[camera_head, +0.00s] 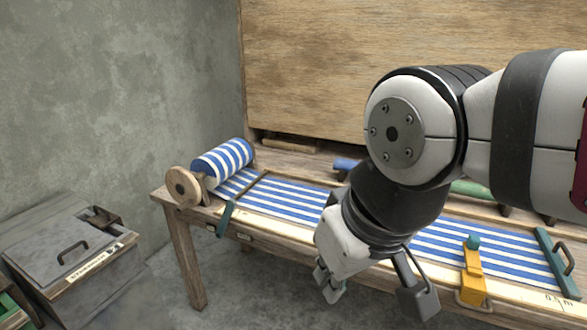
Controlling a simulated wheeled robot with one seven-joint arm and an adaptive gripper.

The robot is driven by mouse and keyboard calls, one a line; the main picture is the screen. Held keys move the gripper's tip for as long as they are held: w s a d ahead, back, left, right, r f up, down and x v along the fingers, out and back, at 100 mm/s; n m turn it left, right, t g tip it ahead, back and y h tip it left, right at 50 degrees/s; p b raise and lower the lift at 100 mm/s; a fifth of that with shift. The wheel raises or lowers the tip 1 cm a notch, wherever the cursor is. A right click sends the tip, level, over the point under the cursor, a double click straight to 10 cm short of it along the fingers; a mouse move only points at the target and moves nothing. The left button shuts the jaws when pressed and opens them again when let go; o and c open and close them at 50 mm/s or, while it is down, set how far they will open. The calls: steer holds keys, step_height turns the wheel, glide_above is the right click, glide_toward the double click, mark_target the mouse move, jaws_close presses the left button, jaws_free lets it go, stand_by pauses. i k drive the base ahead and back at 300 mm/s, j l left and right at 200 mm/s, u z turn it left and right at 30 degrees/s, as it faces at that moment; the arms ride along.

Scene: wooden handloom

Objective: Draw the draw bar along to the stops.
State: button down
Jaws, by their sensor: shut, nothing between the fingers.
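Blue-and-white striped cloth (290,201) runs along the wooden loom bed from a striped roll (222,160) at the left. A teal bar with a dark handle (556,258) lies across the cloth at the right; it looks like the draw bar, though I cannot be sure. A second, green-ended bar (229,217) lies near the roll. I cannot make out the stops for certain. My gripper (329,291) is shut and empty, pointing down at the front edge of the loom, left of the handled bar and apart from it. My arm hides the middle of the cloth.
A yellow clamp-like block (472,278) with a teal knob stands on the front rail, between my gripper and the handled bar. A grey lidded box (70,250) stands at the lower left. A wooden panel (330,70) rises behind the loom.

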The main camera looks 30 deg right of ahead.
mark_target(570, 289)
steer(key=z, duration=2.15)
steer(key=i+j+z, duration=0.2)
steer(key=i+j, duration=0.2)
steer(key=i, duration=0.2)
